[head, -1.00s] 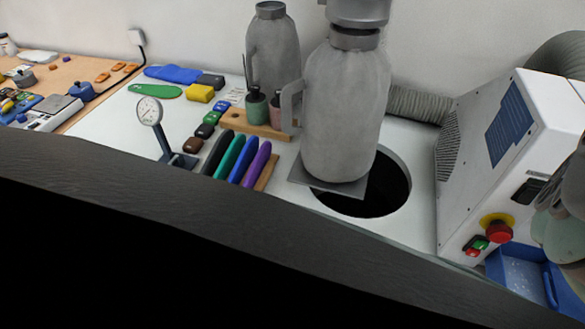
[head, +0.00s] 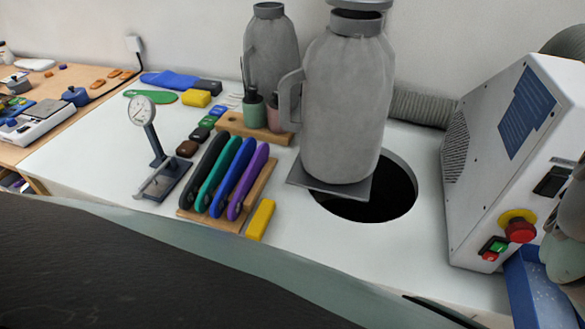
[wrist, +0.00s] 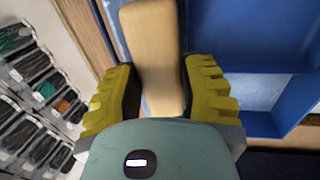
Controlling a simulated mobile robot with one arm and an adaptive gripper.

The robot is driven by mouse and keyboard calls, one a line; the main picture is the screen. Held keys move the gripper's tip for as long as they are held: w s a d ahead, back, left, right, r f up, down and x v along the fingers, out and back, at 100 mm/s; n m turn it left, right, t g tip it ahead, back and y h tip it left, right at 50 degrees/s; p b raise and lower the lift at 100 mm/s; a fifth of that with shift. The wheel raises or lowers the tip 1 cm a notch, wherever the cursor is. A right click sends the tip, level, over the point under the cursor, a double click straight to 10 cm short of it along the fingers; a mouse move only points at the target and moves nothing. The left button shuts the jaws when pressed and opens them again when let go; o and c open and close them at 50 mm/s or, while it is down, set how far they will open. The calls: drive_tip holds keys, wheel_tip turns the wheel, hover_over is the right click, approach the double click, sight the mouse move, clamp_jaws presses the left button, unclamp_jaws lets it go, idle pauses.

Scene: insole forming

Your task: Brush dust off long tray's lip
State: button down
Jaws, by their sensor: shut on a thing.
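In the wrist view my gripper (wrist: 160,85) has its yellow ridged fingers shut on a pale wooden handle (wrist: 155,45), probably the brush's. A blue tray (head: 528,285) also shows at the lower right in the head view, below the white machine.
The white machine (head: 520,150) with a red button stands at the right. A grey cloth-covered vessel (head: 345,110) stands by a round dark hole (head: 385,200). A dial gauge (head: 143,112) and coloured-handled tools (head: 233,178) occupy the bench. Small-parts compartments (wrist: 35,85) show in the wrist view.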

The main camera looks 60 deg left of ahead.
drive_tip(key=shift+w+d+f+b, duration=0.2)
drive_tip(key=shift+d+b, duration=0.15)
drive_tip(key=shift+b, duration=0.6)
drive_tip(key=shift+w+d+r+b, duration=0.1)
drive_tip(key=shift+r+b, duration=0.1)
drive_tip(key=shift+b, duration=0.1)
drive_tip(key=shift+w+d+f+b, duration=0.15)
drive_tip(key=shift+w+b, duration=0.1)
drive_tip(key=shift+b, duration=0.95)
drive_tip(key=b, duration=0.1)
drive_tip(key=d+b, duration=0.1)
drive_tip(key=b, duration=0.1)
drive_tip(key=shift+w, duration=0.25)
drive_tip(key=shift+w+f+b, duration=0.15)
drive_tip(key=shift+w+b, duration=0.1)
drive_tip(key=shift+b, duration=0.8)
drive_tip(key=shift+w+d+b, duration=0.15)
drive_tip(key=shift+d+b, duration=0.15)
drive_tip(key=shift+b, duration=0.65)
drive_tip(key=shift+d+r+b, duration=0.2)
drive_tip(key=shift+d+b, duration=0.05)
drive_tip(key=shift+b, duration=0.25)
